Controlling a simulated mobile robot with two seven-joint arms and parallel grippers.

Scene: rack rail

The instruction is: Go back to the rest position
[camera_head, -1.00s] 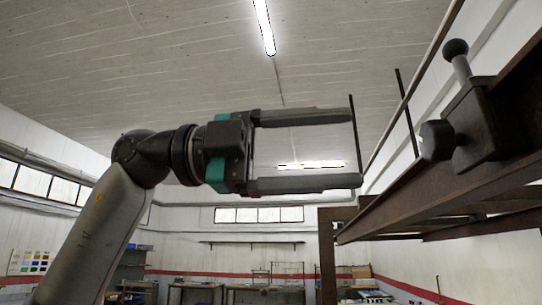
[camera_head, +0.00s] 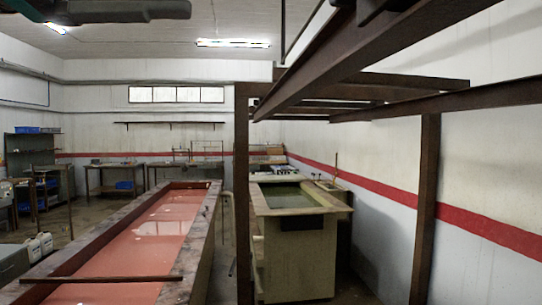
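Only a dark lower part of my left gripper (camera_head: 120,10) shows, cut off by the top edge at the upper left of the head view. The rest of it is out of the picture, so its opening cannot be judged. Nothing is seen held in the visible part. The brown steel rack rail (camera_head: 350,60) runs from the upper right toward the middle, apart from the visible gripper part. A dark piece at the top edge above the rail is mostly cut off.
Brown posts (camera_head: 425,210) hold up the rack. A long tank with red liquid (camera_head: 25,292) lies at lower left, and a tank with greenish liquid (camera_head: 300,250) stands at the middle right. Benches (camera_head: 115,168) line the far wall.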

